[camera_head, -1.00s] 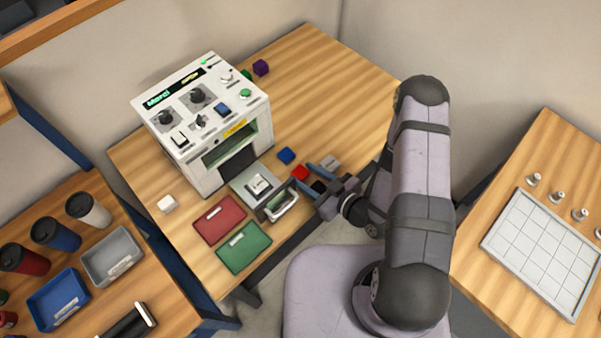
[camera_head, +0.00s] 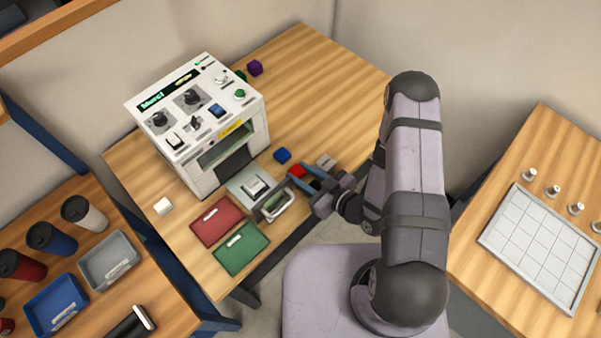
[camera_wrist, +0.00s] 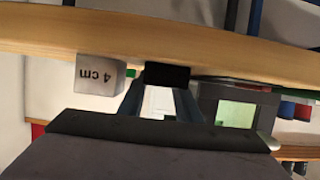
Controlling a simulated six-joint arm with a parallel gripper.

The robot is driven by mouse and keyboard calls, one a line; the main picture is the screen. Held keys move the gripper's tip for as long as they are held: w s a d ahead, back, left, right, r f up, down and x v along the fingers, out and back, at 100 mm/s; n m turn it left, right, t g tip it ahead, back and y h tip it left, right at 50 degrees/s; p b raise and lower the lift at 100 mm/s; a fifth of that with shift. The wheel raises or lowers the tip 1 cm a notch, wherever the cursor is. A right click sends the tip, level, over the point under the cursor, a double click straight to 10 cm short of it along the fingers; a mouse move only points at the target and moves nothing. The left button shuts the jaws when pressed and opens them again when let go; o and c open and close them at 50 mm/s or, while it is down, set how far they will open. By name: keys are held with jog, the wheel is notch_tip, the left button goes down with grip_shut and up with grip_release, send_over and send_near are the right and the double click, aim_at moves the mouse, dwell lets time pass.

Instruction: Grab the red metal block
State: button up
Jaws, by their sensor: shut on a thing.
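The red block (camera_head: 297,170) sits on the wooden table in the head view, just beyond my fingertips. It is not visible in the wrist view, where a black block (camera_wrist: 166,75) stands in the line of sight. My gripper (camera_head: 306,178) is low at the table's front edge. Its fingers appear closed on the black block, which also shows as a dark patch between them in the head view (camera_head: 311,183). The red block looks close against the black block's far side; whether they touch is unclear.
A grey block marked 4 cm (camera_wrist: 100,74) stands beside the fingers. A blue block (camera_head: 282,155) lies behind the red one. The laser machine (camera_head: 200,125), a metal fixture (camera_head: 277,205), and red (camera_head: 215,220) and green (camera_head: 241,248) trays are to the left.

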aim_at(301, 175)
jog(key=shift+r, duration=1.05)
notch_tip(301, 175, up, 16)
jog(key=p, duration=1.1)
jog(key=shift+f, duration=0.15)
